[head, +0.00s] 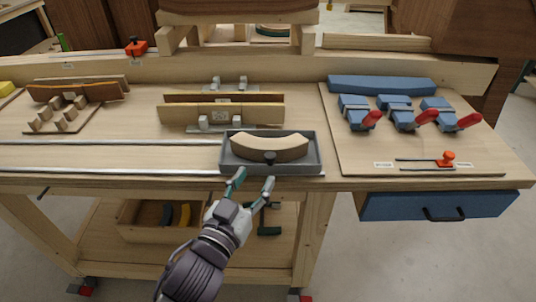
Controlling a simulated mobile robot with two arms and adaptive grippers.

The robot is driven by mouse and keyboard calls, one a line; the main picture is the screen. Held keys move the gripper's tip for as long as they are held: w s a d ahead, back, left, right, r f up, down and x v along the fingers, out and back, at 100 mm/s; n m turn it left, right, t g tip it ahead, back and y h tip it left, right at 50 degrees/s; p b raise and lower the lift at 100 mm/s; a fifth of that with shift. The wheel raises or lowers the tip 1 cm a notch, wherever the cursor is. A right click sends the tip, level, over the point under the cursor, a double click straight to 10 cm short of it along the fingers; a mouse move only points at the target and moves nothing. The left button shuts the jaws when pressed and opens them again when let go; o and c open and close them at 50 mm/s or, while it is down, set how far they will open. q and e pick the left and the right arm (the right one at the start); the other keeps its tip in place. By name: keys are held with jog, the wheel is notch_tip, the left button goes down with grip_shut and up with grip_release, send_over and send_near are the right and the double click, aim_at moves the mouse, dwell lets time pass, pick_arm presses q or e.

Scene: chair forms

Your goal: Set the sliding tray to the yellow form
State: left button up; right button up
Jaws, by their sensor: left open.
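The sliding tray (313,158) is a grey, shallow tray at the right end of two metal rails on the bench. A curved pale wood piece (268,145) lies in it, and a dark knob (270,157) stands at its front. My left gripper (253,182) is open and empty just in front of the tray, its fingertips pointing towards the knob, apart from it. A yellow block (6,88) is cut off at the far left edge; I cannot tell whether it is the yellow form. My right gripper is out of view.
The rails (110,172) run clear to the left. Wooden forms (222,112) stand behind the tray, with others (75,92) at the left. Blue clamps (395,112) with red handles and an orange-knobbed slider (448,158) are on the right board. A blue drawer (440,205) hangs below.

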aim_at(268, 158)
pick_arm(q)
jog(key=p+x, duration=0.1)
jog(key=x, duration=0.6)
jog(key=shift+w+d, duration=0.15)
jog(key=shift+w, duration=0.15)
grip_shut()
